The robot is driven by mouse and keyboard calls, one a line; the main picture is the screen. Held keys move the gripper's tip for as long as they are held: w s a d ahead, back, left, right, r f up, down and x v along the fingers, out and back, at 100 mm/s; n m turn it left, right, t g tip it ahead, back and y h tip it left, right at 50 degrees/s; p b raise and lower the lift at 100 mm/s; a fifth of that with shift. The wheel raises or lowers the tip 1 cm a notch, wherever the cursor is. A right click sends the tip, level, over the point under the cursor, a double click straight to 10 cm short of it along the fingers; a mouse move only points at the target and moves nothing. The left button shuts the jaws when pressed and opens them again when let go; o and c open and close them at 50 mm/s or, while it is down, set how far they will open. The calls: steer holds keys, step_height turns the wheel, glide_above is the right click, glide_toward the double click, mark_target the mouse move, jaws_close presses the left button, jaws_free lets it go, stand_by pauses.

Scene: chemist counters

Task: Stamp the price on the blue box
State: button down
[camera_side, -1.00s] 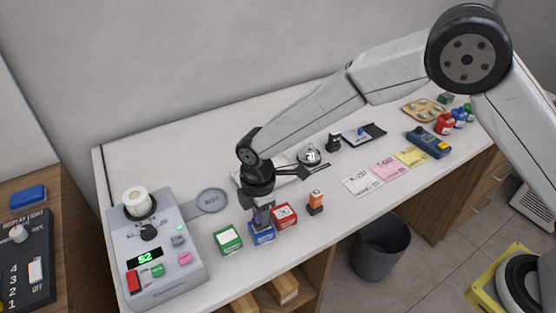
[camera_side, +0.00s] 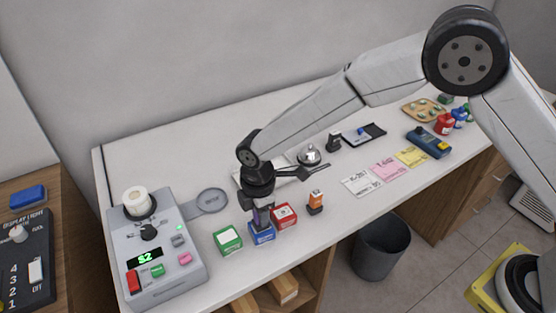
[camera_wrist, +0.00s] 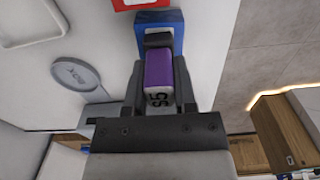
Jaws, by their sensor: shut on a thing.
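My gripper (camera_side: 260,217) points down above the blue box (camera_side: 262,237) on the white counter. It is shut on a purple stamp (camera_wrist: 158,70), whose pale end reads something like "$5" in the wrist view. The dark far end of the stamp is at the top of the blue box (camera_wrist: 174,24); whether it presses on it I cannot tell. The gripper and stamp hide much of the box top, so no price mark on it can be seen.
A green box (camera_side: 228,240) stands to the left and a red box (camera_side: 284,215) close on the right. An orange stamp (camera_side: 315,201) stands further right. A grey machine (camera_side: 160,245) showing "$2" and a round "BOX" pad (camera_side: 212,199) are at left.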

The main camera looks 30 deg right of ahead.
steer(key=shift+r, duration=0.15)
steer(key=shift+r, duration=3.4)
